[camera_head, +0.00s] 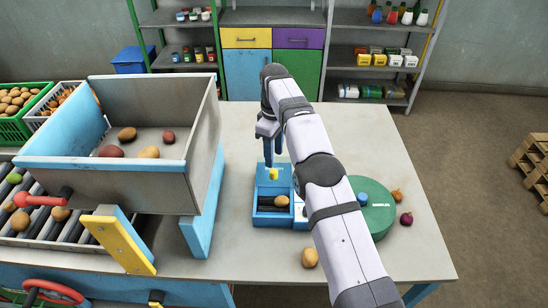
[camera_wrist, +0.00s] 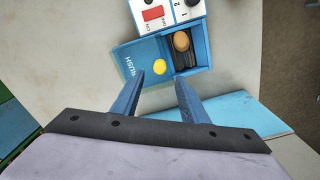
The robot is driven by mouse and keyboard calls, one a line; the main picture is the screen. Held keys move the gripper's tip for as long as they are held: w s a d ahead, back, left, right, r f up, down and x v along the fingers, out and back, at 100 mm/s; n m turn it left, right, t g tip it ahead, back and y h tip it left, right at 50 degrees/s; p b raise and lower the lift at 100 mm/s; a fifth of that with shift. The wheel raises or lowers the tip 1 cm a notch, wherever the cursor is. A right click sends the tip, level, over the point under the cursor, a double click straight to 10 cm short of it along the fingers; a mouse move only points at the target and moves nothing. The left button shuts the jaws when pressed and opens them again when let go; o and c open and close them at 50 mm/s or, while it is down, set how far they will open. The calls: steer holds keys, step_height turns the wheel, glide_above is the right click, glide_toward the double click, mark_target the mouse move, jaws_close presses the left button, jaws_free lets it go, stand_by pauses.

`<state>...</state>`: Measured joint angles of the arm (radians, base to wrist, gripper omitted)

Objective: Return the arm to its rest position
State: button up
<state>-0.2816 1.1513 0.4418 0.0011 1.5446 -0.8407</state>
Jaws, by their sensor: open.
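My arm reaches up from the bottom right over the table. My gripper (camera_head: 273,152) hangs above the table with its blue fingers pointing down, over the back of a small blue machine (camera_head: 262,218). In the wrist view my gripper (camera_wrist: 157,85) shows two blue fingers spread apart with nothing between them. The blue machine (camera_wrist: 137,52) lies beyond the fingertips, with a yellow knob (camera_wrist: 159,68) and a brown potato (camera_wrist: 181,41) in its slot. My arm hides part of the machine's right side in the head view.
A grey hopper (camera_head: 150,175) with several potatoes stands at the left, above a roller conveyor (camera_head: 40,228). Shelves (camera_head: 378,20) stand behind. The table's back middle is clear.

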steer(key=shift+d+r, duration=0.1)
steer(key=shift+d, duration=0.05)
stand_by(0.4)
steer(key=shift+s+d+r, duration=0.1)
steer(key=shift+d, duration=0.1)
steer(key=s+d+m+b, duration=0.3)
steer(key=s+d+m, duration=0.4)
steer(key=s+d, duration=0.45)
steer(key=s+d+f+m, duration=0.2)
steer(key=s+f+m, duration=0.1)
steer(key=s, duration=0.8)
steer(key=s+d+f+m+b, duration=0.1)
steer(key=s+f, duration=0.3)
steer(key=s, duration=0.8)
steer(key=shift+d+m, duration=0.6)
steer(key=shift+m, duration=0.3)
step_height(320, 180, down, 15)
steer(key=b, duration=1.5)
steer(key=shift+f+b, duration=0.2)
steer(key=shift+b, duration=0.15)
